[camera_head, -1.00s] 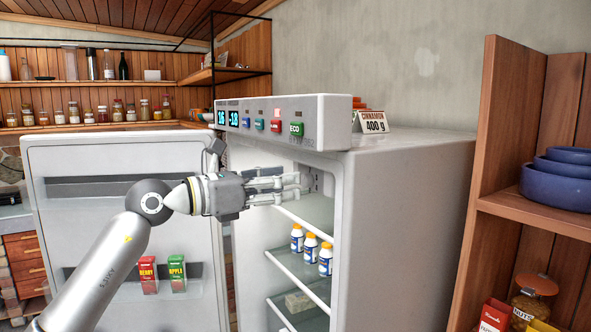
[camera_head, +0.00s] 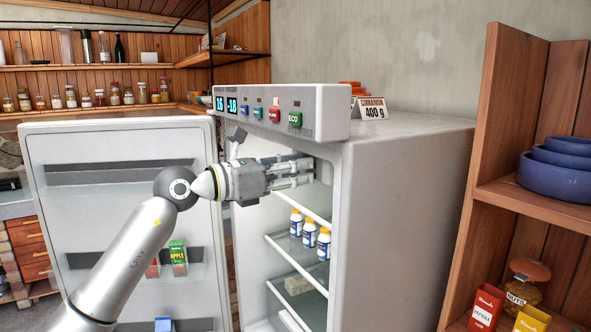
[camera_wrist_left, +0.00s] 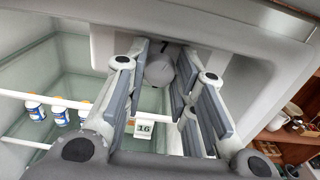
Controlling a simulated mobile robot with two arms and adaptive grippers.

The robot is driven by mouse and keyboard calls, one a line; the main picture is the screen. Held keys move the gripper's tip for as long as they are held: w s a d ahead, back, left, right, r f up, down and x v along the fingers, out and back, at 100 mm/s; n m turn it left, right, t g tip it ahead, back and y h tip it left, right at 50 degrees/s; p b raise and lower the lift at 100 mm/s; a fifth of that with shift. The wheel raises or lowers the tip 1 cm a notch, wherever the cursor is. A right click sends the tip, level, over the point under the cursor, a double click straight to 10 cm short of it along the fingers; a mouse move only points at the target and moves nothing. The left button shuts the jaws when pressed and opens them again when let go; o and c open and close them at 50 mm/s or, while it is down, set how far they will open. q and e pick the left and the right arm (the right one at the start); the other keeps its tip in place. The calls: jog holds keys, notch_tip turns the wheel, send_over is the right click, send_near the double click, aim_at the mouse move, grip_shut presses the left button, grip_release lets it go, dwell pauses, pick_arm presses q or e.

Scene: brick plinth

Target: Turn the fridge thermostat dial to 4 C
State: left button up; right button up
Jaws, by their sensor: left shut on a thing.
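The fridge (camera_head: 400,190) stands with its door (camera_head: 120,140) open to the left. In the left wrist view, the pale grey round thermostat dial (camera_wrist_left: 160,68) sits on the upper inner wall, with a dark 7 above it. My left gripper (camera_head: 310,172) reaches into the fridge's upper part, and its fingers hide the dial in the head view. In the wrist view, my left gripper (camera_wrist_left: 163,62) has its fingers on both sides of the dial, shut on it. The dial's pointer setting cannot be read. My right gripper is not in view.
The top panel shows a display (camera_head: 227,104) reading 16 and -18. A small white display (camera_wrist_left: 143,128) reading 16 is inside. White-and-blue bottles (camera_head: 310,234) stand on a shelf below my gripper. A wooden shelf unit (camera_head: 520,190) stands right of the fridge.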

pick_arm(q)
jog(key=shift+r+m+b, duration=0.1)
jog(key=shift+m+b, duration=0.6)
jog(key=shift+b, duration=0.2)
jog(key=o, duration=1)
jog(key=shift+o, duration=0.2)
jog(key=shift+a, duration=0.15)
